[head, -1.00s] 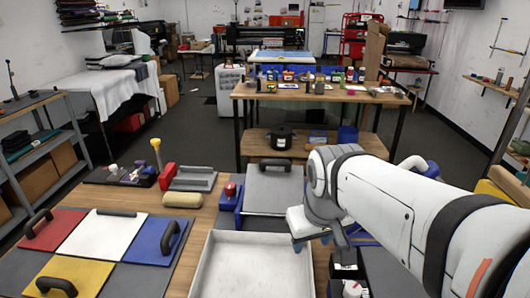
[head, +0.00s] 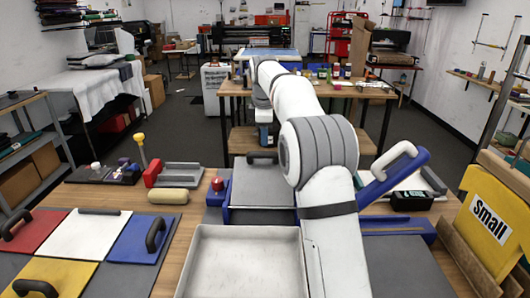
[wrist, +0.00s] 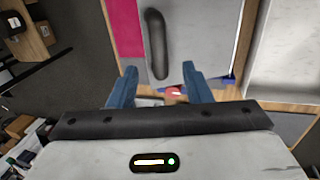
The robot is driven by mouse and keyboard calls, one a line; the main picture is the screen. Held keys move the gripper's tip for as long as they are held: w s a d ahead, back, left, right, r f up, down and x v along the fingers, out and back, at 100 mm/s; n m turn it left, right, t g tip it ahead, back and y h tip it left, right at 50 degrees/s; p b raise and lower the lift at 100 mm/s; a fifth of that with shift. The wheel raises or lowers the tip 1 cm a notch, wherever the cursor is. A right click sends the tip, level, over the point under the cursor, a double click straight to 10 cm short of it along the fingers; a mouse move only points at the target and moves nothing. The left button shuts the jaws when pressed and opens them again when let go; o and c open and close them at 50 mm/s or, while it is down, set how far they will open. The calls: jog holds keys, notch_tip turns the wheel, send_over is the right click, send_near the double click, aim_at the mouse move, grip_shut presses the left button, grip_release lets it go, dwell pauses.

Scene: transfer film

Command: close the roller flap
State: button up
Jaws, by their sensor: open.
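The roller flap appears to be the blue panel (head: 400,172) with a white bar handle, right of my arm in the head view. It stands tilted up, raised from the blue base (head: 400,228) in front of it. My arm hides its left side. A black handle (wrist: 157,45) and a small red knob (wrist: 174,93) show beyond the fingers.
A white tray (head: 196,262) stands in front. Coloured panels with black handles, including a red one (head: 30,230), lie at left. A black device (head: 410,201) and a yellow "Small" panel (head: 490,222) are at right. A second table (head: 300,88) stands behind.

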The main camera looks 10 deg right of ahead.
aim_at(265, 152)
jog(key=x, duration=0.7)
jog(key=shift+w+f, duration=0.1)
jog(key=shift+f, duration=0.25)
jog(key=shift+c, duration=0.3)
grip_shut()
